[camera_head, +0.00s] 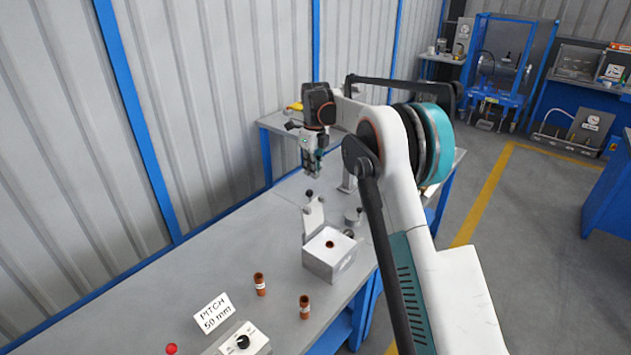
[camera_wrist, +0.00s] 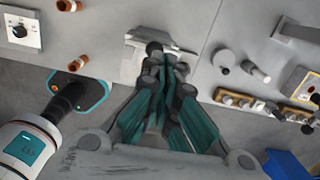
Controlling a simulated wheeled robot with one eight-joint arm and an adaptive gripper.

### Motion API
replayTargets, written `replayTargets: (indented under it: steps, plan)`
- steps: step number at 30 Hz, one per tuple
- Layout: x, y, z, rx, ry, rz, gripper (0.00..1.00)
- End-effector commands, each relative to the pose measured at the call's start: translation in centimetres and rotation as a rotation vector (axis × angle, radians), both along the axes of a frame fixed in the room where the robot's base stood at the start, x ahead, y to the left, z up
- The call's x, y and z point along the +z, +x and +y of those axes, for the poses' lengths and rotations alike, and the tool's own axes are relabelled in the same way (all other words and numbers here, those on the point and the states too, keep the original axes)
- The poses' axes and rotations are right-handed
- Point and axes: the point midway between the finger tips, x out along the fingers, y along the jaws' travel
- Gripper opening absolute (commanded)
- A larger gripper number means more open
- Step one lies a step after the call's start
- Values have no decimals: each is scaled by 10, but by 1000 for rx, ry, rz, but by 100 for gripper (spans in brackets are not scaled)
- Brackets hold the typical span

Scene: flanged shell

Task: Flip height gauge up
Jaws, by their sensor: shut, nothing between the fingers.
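A pale plate with a black knob on top (camera_head: 313,215), which looks like the height gauge, stands behind a white block (camera_head: 330,258) with a brown-rimmed hole in its top. The plate looks roughly upright, but its exact angle is hard to tell. My gripper (camera_head: 309,172) points down just above the knob, apparently apart from it in the head view. In the wrist view my gripper (camera_wrist: 166,72) has its fingers together with nothing between them. A grey plate (camera_wrist: 134,64) shows behind the fingers there, partly hidden by them.
Two brown tubes (camera_head: 260,284) (camera_head: 305,307) stand on the bench (camera_head: 215,262) in front of the block. A "PITCH 50 mm" card (camera_head: 213,312) and a knob box (camera_head: 243,341) lie nearer. A grey cylindrical part (camera_head: 352,217) stands right of the plate. The bench's left side is clear.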

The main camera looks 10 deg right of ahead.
Motion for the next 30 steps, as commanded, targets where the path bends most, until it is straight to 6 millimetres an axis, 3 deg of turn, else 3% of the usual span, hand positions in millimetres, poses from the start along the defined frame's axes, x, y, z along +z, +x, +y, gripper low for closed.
replayTargets:
  steps: [7,21,26,30]
  plan:
    - [27,18,14,1,0,0,0]
    - [33,21,17,1,0,0,0]
    - [42,14,17,50,-4,-12,0]
    - [65,-5,17,191,-19,-50,0]
